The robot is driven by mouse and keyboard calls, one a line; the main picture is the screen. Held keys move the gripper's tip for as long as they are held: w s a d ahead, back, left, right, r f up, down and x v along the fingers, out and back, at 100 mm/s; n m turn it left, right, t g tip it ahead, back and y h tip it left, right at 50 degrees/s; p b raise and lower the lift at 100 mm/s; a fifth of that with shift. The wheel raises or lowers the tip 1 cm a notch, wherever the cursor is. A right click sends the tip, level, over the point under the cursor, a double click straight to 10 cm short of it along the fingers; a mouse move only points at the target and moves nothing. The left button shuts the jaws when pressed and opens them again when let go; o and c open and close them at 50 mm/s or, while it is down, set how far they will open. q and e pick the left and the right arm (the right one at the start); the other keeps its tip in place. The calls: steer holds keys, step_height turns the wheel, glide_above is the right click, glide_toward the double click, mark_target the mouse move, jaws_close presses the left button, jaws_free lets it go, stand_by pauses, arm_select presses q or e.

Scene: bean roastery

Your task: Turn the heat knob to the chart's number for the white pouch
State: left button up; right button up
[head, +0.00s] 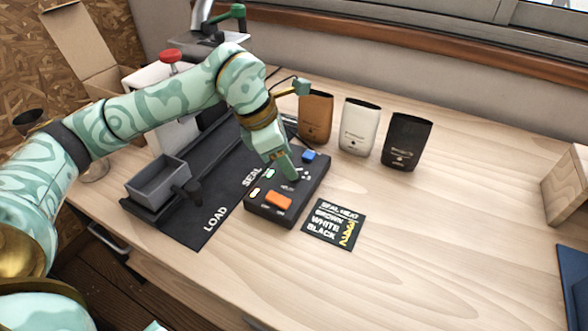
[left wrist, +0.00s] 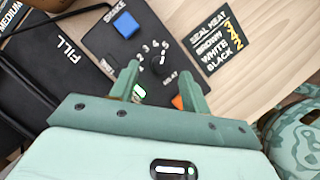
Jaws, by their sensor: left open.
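The heat knob (left wrist: 157,68) is a small black dial on the dark control box (head: 258,207), with printed numbers around it. Its pointer setting cannot be read. My left gripper (head: 292,176) is open over the box. In the left wrist view its fingers (left wrist: 162,82) are on either side of the knob; contact cannot be told. In the head view the gripper hides the knob. The black seal heat chart (head: 334,225) lies beside the box; in the left wrist view the chart (left wrist: 217,42) appears to read brown 3, white 4, black 2. The white pouch (head: 357,128) stands behind.
A brown pouch (head: 316,115) and a black pouch (head: 407,141) flank the white one. The box also has a blue button (head: 309,155) and an orange switch (head: 279,200). A grey tray (head: 157,183) is at left. The table's right side is mostly clear.

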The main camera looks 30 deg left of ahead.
arm_select(q)
steer(key=shift+b+x, duration=0.3)
steer(key=shift+x, duration=1.2)
steer(key=shift+r, duration=0.1)
arm_select(e)
steer(key=shift+s+a+f, duration=0.1)
steer(key=shift+s+f, duration=0.1)
steer(key=shift+f, duration=0.2)
